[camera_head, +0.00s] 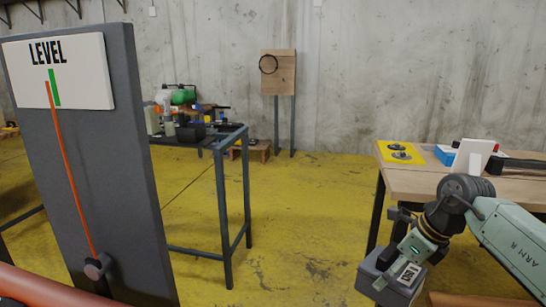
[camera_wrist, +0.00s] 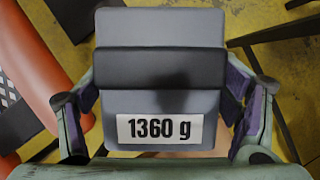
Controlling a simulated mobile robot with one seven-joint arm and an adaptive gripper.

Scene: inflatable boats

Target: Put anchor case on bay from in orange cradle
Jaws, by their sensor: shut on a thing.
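My gripper (camera_head: 404,250) is at the lower right of the head view, at the end of my pale green arm. It is shut on a grey case (camera_head: 378,287), which I take as the anchor case, held in the air in front of the right-hand table. In the wrist view the case (camera_wrist: 160,102) fills the space between the fingers, with a raised bar across it and a white "1360 g" label. No orange cradle can be made out, and I cannot tell which place is the bay.
A dark board (camera_head: 105,180) marked LEVEL stands close at left, with a red pointer beside a green mark. Orange tubes (camera_head: 40,288) lie along the bottom edge. The wooden table (camera_head: 425,183) at right holds several items. Yellow floor (camera_head: 290,225) between the tables is open.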

